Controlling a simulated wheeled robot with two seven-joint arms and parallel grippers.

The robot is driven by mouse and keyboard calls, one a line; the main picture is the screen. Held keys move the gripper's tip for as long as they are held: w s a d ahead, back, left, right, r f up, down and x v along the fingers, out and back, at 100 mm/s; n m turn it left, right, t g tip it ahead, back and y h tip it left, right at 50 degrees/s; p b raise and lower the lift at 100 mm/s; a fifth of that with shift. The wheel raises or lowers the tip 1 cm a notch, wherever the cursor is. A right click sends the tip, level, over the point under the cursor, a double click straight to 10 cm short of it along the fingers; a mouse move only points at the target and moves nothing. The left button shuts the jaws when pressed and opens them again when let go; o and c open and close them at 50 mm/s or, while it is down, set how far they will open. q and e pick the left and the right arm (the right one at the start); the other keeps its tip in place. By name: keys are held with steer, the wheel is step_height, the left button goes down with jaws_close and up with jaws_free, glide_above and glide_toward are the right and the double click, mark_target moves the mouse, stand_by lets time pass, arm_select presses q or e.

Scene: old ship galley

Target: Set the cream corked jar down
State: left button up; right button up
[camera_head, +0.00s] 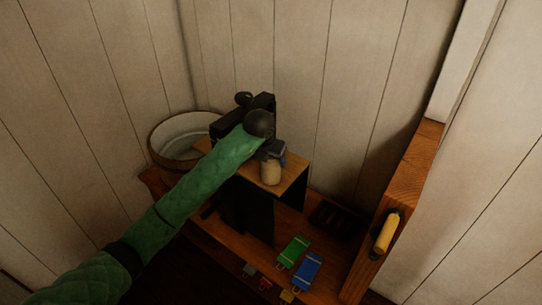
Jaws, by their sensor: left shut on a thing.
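The cream corked jar (270,173) is upright at the top of a small wooden stand (293,182). I cannot tell whether its base touches the wood or hangs just above it. My left gripper (273,156) comes from the left under the green-sleeved arm and is shut on the upper part of the jar. The gripper hides the jar's top and any cork. My right gripper is out of view.
A pale round tub (163,142) stands at the back left. A yellow cylinder (386,232) is at the right wooden ledge. Plank walls close the corner.

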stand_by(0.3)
arm_select(q)
steer(key=o, duration=1.4)
